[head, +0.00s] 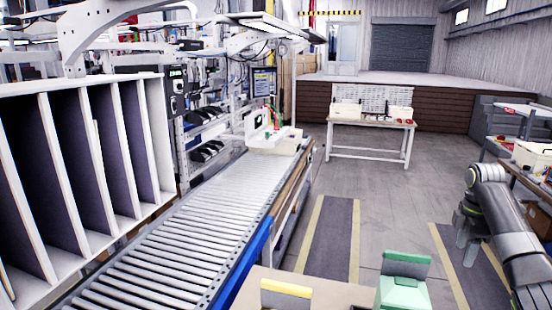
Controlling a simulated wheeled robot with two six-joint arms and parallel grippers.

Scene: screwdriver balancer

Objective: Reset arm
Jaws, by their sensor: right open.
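My right arm comes in at the right edge, grey with dark joints, and bends over near its upper end. My right gripper (467,238) hangs below that bend, small in the picture, pointing down over the floor. It is open, with nothing seen between its fingers. It is apart from the workbench (527,180) at the right edge. My left arm and left gripper are not in view. I cannot make out a screwdriver or its balancer clearly.
A roller conveyor (180,235) runs from the lower left to a white device (262,130). A tall divided rack (75,160) stands left. A white table (370,123) stands farther back. A green container (403,290) is at the bottom. The middle floor is clear.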

